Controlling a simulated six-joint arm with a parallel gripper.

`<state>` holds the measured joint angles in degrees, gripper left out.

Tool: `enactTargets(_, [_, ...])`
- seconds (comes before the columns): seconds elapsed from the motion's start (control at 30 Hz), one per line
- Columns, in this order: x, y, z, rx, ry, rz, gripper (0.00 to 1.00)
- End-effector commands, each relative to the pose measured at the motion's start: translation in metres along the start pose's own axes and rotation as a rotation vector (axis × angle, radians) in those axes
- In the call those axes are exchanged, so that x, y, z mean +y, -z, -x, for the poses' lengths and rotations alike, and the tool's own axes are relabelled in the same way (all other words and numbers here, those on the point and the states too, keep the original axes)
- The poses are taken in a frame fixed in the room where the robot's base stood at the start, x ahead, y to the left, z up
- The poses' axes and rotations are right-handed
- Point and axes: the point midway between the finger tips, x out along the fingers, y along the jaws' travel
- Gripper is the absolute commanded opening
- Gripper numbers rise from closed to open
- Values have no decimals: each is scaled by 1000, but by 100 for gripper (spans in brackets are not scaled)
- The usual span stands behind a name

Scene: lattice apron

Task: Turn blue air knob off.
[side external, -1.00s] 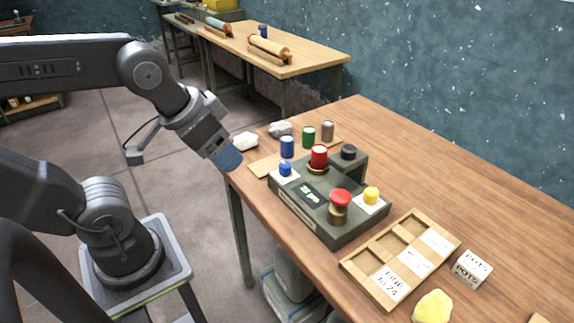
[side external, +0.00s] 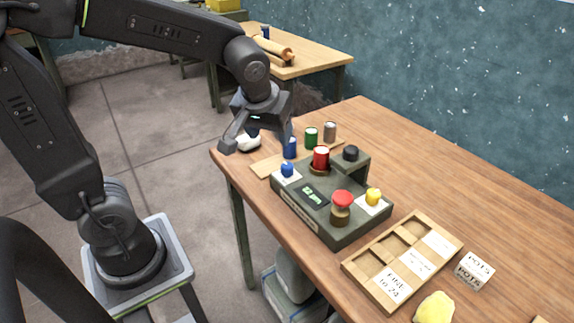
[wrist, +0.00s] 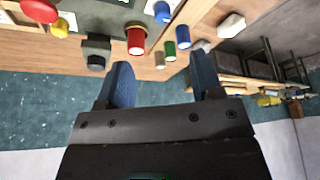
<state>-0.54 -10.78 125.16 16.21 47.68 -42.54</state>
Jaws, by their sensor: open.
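The blue knob (side external: 287,170) sits on a white plate at the left corner of a dark grey-green control box (side external: 345,237) on the wooden table. In the wrist view the blue knob (wrist: 162,12) is at the top edge, partly cut off. My gripper (side external: 260,142) is open and empty above the table's left edge, behind and left of the knob and apart from it. Its two blue-padded fingers (wrist: 160,78) are spread in the wrist view. The knob's exact turn angle is too small to tell.
The box also carries a red cylinder (side external: 321,158), a red mushroom button (side external: 342,200), a yellow knob (side external: 373,197) and a black knob (side external: 351,153). Blue (side external: 290,148), green (side external: 311,138) and grey (side external: 330,132) cylinders stand behind it. A wooden tray (side external: 402,260) lies in front.

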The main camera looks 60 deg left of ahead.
Motion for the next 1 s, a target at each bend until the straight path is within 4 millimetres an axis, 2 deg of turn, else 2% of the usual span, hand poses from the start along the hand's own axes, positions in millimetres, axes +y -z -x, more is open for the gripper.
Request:
enactTargets(0.03, [4,8,-13,-7,26,44,60])
enactTargets(0.1, [7,16,-26,-5,50,99,60])
enactTargets(0.27, [11,26,-41,1,76,169,60])
enactTargets(0.47, [9,27,-59,0,82,178,60])
enactTargets(0.8, [4,25,-127,-3,81,177,60])
enactTargets(1.0, [2,26,-160,-1,79,176,60])
